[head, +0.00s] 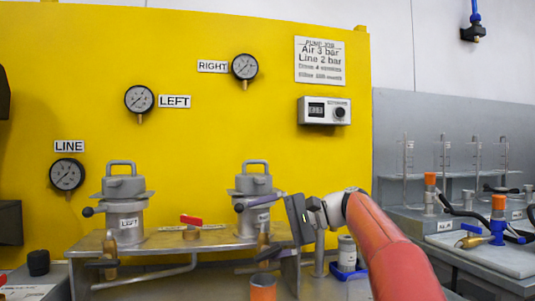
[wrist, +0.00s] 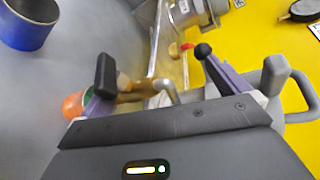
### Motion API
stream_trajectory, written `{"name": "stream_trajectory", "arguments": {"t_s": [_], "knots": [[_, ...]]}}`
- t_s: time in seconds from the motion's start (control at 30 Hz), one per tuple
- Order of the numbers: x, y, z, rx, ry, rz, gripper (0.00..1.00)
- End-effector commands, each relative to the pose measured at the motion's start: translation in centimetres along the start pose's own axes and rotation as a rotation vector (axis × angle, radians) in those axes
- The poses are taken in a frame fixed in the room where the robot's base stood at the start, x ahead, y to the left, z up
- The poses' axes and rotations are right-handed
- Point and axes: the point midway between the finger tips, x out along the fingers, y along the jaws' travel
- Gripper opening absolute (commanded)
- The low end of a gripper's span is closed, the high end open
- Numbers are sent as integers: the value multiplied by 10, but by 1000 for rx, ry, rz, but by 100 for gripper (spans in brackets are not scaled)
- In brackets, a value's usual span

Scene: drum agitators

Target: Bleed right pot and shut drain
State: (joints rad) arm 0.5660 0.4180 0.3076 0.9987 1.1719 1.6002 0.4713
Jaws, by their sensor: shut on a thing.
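The right pot (head: 254,184) stands on the metal bench, with its gauge (head: 245,67) above; the reading is too small to tell. My gripper (head: 262,228) is at the pot's front right. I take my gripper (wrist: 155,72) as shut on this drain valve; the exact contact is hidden. A black ball knob (wrist: 203,52) lies against the right finger. An orange cup (head: 263,288) stands below the drain.
The left pot (head: 122,200) stands to the left, with a red-handled valve (head: 191,220) between the pots. A yellow panel (head: 210,120) rises close behind. A grey side bench (head: 480,250) holds glassware stands.

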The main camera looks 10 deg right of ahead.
Motion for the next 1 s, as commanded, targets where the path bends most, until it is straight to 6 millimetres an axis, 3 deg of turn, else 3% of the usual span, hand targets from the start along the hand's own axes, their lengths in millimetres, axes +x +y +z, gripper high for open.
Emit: {"name": "stream_trajectory", "arguments": {"t_s": [0.03,0.27,0.3,0.7,0.73,0.77,0.8,1.0], "knots": [[-53,-140,77,-298,39,-306,82],[-53,-140,78,-300,39,-306,82],[-6,-10,3,-12,10,-6,82],[-28,-9,5,-8,11,-6,81],[-30,-9,6,-7,12,-6,79],[-32,-9,6,-7,11,-5,63],[-35,-9,7,-7,10,-4,36],[-46,-7,7,-1,4,-1,34]]}}
